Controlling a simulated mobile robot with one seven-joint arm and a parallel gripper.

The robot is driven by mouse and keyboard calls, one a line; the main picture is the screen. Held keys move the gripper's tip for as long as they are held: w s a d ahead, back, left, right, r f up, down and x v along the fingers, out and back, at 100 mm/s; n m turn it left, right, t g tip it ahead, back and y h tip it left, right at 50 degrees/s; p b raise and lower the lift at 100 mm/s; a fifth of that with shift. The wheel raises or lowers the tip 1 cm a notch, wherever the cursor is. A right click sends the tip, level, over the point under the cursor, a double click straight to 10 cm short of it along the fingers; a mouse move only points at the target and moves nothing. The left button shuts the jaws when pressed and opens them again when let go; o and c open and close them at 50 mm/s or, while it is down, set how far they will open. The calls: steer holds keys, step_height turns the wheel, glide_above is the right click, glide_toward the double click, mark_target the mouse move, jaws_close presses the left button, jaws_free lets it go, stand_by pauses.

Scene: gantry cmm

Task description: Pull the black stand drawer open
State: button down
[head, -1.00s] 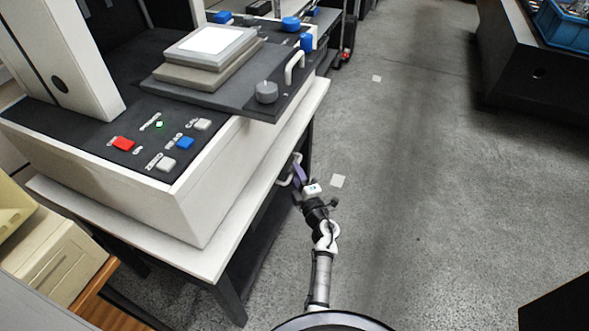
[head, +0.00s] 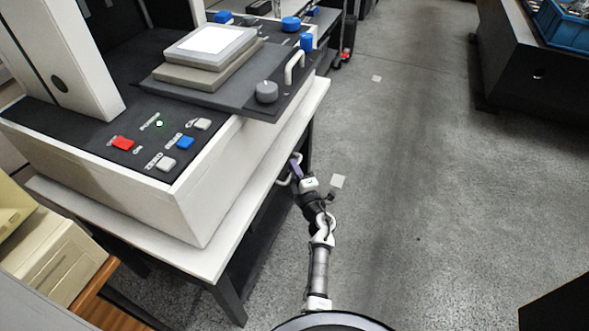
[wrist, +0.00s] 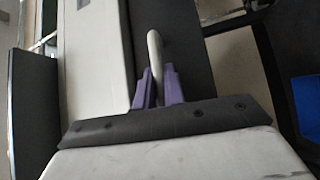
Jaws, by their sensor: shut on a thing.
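The black stand drawer is under the white-topped stand (head: 250,215). Its front is mostly hidden below the top in the head view and shows as a dark panel (wrist: 185,40) in the wrist view. A pale bar handle (wrist: 154,55) stands out from this panel; it also shows in the head view (head: 284,183). My gripper (wrist: 158,88), with purple fingers, is shut on the handle, one finger on each side of it. In the head view my gripper (head: 297,171) is at the stand's right side, just below the top's edge.
A measuring machine (head: 205,200) with buttons, a knob and a dark plate stands on the stand. A black bench (head: 510,80) with a blue bin (head: 565,28) stands at the far right.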

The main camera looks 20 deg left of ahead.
steer(key=d+p, duration=0.3)
steer(key=d, duration=1.6)
steer(key=shift+s+d, duration=0.25)
steer(key=shift+s, duration=0.1)
steer(key=c, duration=1.5)
jaws_free()
steer(key=b+v, duration=0.2)
steer(key=v, duration=1.1)
steer(key=shift+s+d+f, duration=0.1)
steer(key=shift+s+d, duration=0.1)
steer(key=shift+s, duration=0.1)
